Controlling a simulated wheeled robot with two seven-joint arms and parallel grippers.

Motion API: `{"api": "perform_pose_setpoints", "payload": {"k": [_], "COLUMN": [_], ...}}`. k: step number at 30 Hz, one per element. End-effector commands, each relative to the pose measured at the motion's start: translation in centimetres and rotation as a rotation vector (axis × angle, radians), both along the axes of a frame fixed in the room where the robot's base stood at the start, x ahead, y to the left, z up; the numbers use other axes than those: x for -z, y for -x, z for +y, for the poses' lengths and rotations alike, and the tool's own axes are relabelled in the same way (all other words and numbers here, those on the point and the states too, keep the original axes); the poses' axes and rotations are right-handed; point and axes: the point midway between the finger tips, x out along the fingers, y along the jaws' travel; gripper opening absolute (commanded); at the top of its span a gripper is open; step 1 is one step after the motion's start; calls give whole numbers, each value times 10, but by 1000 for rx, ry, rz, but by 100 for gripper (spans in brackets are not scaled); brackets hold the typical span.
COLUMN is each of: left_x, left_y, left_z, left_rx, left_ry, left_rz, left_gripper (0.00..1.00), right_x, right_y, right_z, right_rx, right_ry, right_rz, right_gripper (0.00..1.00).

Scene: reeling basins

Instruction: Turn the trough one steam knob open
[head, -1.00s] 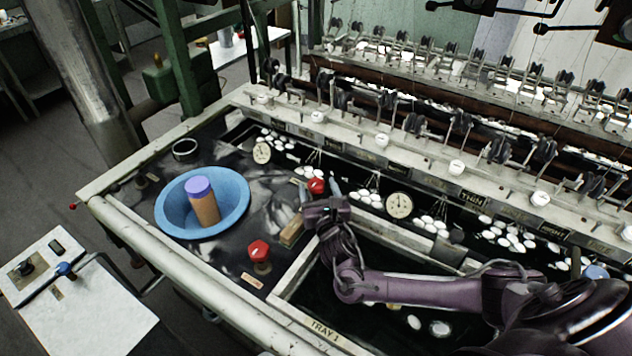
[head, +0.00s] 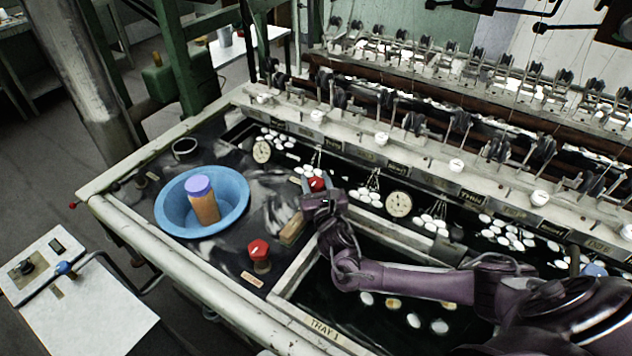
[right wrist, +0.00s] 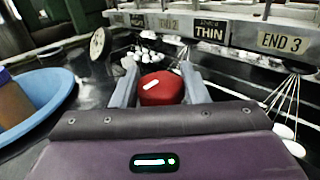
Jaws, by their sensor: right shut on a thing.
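A red steam knob (head: 317,184) stands on the dark top near the trough, at the middle of the head view. My right gripper (head: 319,190) reaches it from the front. In the right wrist view the red knob (right wrist: 161,88) sits between the two grey fingers of my right gripper (right wrist: 160,86), which are shut on it. A white mark shows on the knob's top. A second red knob (head: 259,250) stands apart at the front, near a small label. Which knob belongs to trough one cannot be read from its label. My left gripper is not in view.
A blue basin (head: 172,213) holding an orange bottle with a purple lid (head: 203,201) stands left of my gripper. A wooden block (head: 293,229) lies close by. Round gauges (head: 398,204) and white cocoons (head: 432,223) line the trough behind.

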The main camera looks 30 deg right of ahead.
Motion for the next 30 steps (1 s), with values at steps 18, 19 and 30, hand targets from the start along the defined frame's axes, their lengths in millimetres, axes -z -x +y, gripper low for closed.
{"api": "perform_pose_setpoints", "payload": {"k": [18, 19, 30], "left_x": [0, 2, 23], "left_y": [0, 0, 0], "left_z": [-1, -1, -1], "left_rx": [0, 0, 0], "left_ry": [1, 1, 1], "left_rz": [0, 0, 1], "left_gripper": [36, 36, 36], "right_x": [1, 1, 2], "right_y": [0, 0, -1], "right_z": [-2, -2, -1], "right_rx": [-365, -388, -609], "right_ry": [5, 5, 2], "right_rz": [-1, -1, -3], "right_gripper": [18, 18, 18]}}
